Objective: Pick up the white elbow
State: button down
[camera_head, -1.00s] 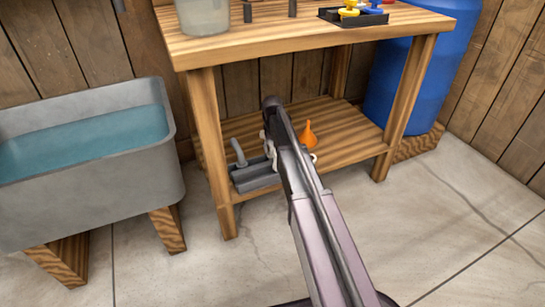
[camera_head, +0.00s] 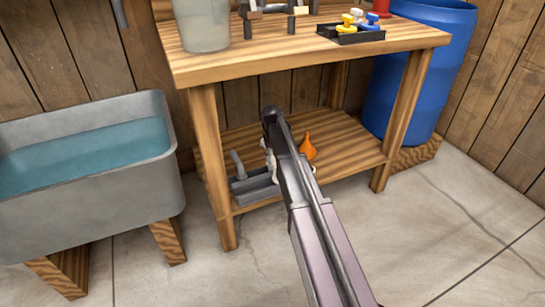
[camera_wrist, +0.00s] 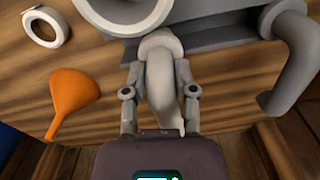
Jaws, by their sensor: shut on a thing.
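The white elbow (camera_wrist: 160,75) is in the middle of the wrist view, between the two fingers of my gripper (camera_wrist: 160,95). The fingers are shut on it from both sides. In the head view my arm hides most of the grip; a small whitish part beside the arm is too small to name surely.
The lower shelf (camera_head: 345,150) carries the grey tray (camera_head: 262,195) with an upright grey pipe (camera_wrist: 292,60), an orange funnel (camera_wrist: 72,98), a white ring (camera_wrist: 45,28) and a wide white pipe piece (camera_wrist: 125,12). The tabletop (camera_head: 280,55) is above. A water trough (camera_head: 90,195) stands left, a blue barrel (camera_head: 420,75) right.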

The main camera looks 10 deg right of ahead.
notch_tip(320, 180, up, 11)
jog(key=p, duration=1)
jog(key=shift+f, duration=0.15)
jog(key=s+d, duration=0.2)
jog(key=s, duration=0.7)
jog(key=s+d, duration=0.1)
jog(key=s, duration=0.7)
jog(key=shift+s+d+f+b, duration=0.25)
jog(key=shift+s+d+b, duration=0.05)
jog(key=shift+s+d, duration=0.05)
